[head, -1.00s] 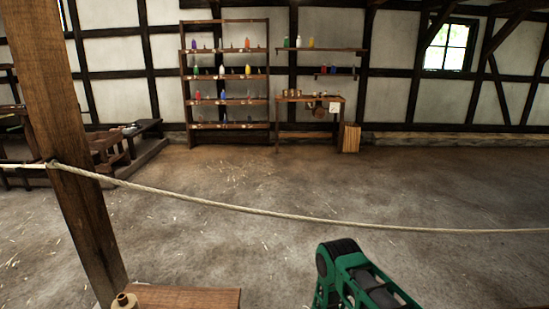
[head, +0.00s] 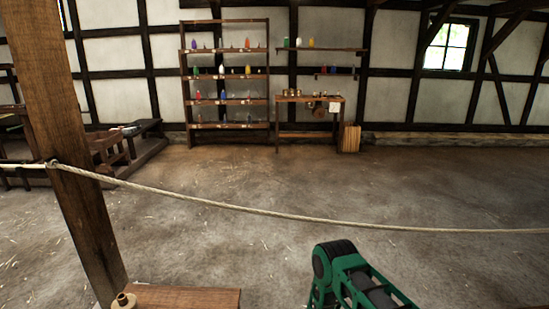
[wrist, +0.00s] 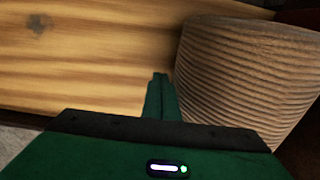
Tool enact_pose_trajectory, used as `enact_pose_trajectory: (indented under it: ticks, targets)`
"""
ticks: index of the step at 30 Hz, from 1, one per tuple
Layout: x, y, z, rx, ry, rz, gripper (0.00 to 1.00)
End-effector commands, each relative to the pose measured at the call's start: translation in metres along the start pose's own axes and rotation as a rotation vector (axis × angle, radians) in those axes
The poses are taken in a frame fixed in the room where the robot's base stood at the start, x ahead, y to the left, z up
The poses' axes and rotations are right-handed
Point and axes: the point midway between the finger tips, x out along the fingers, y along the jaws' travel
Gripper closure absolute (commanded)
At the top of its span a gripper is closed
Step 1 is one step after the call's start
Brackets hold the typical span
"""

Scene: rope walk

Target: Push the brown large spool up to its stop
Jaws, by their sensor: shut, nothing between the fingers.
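A large spool (wrist: 245,80) wound with ridged brown cord fills the right of the wrist view, standing by a wooden surface. My gripper (wrist: 160,80) is shut and empty, with its fingertips just left of the spool's side. I cannot tell whether they touch it. The stop cannot be made out. In the head view the large spool and my gripper are out of sight; only my green arm shows at the bottom.
A rope (head: 230,207) hangs across the view. The floor beyond is clear up to a shelf rack (head: 227,75).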

Motion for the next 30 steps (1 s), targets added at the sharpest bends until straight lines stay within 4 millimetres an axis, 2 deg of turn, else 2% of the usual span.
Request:
enact_pose_trajectory:
  ticks: [11, 30]
  targets:
    - [-0.002, 0.014, -0.002, 0.002, 0.002, 0.003, 1.0]
    - [-0.055, 0.014, -0.002, 0.002, 0.002, 0.004, 1.0]
